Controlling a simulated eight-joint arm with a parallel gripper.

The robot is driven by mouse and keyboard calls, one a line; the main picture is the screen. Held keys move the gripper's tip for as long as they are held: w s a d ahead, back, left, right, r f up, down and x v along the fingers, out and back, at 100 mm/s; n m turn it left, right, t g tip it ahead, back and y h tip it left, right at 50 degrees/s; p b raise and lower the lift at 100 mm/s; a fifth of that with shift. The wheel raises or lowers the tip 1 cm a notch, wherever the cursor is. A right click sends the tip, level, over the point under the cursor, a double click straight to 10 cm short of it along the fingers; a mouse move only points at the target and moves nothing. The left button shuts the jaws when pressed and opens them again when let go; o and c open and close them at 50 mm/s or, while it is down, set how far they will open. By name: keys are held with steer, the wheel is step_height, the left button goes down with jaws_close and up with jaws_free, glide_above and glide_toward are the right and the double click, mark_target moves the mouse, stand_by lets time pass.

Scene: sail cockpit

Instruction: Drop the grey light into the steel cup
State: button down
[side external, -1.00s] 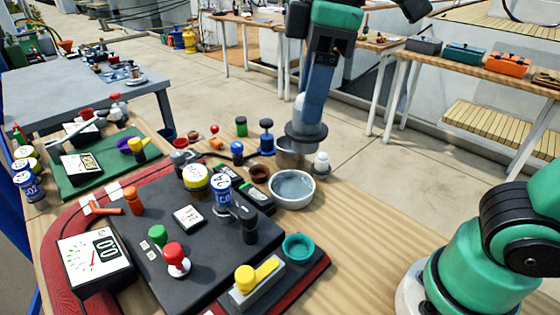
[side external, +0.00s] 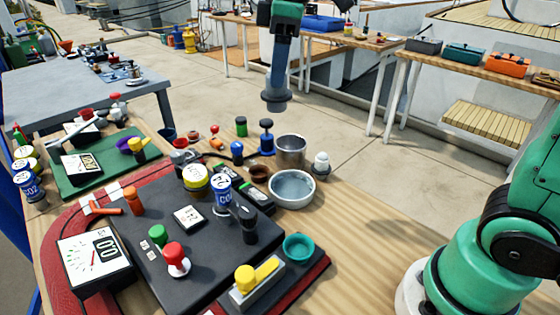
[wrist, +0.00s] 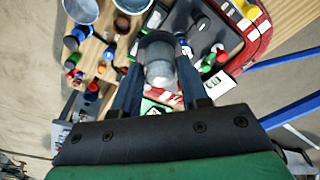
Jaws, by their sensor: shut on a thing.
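My gripper (wrist: 158,80) is shut on the grey light (wrist: 160,72), a pale rounded body with a darker end, held between the two fingers. In the side view, the dark flared end of my arm (side external: 275,97) hangs in the air above and slightly left of the steel cup; the fingers cannot be made out there. The steel cup (side external: 291,150) stands upright on the wooden table, just behind a grey bowl. In the wrist view the cup (wrist: 80,10) is at the top left, partly cut off and apart from the light.
The grey bowl (side external: 292,190) and a small whitish lamp-like piece (side external: 321,163) stand close to the cup. A blue plunger-shaped piece (side external: 266,137) is left of it. A crowded black board (side external: 205,245) fills the left front. Bare wood (side external: 370,225) lies to the right.

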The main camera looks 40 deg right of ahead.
steer(key=w+d+f, duration=0.4)
steer(key=w+d, duration=0.1)
steer(key=d, duration=0.3)
steer(key=w+d+f, duration=0.4)
steer(key=d, duration=0.3)
steer(key=shift+f, duration=2.55)
steer(key=shift+c, duration=1.8)
jaws_free()
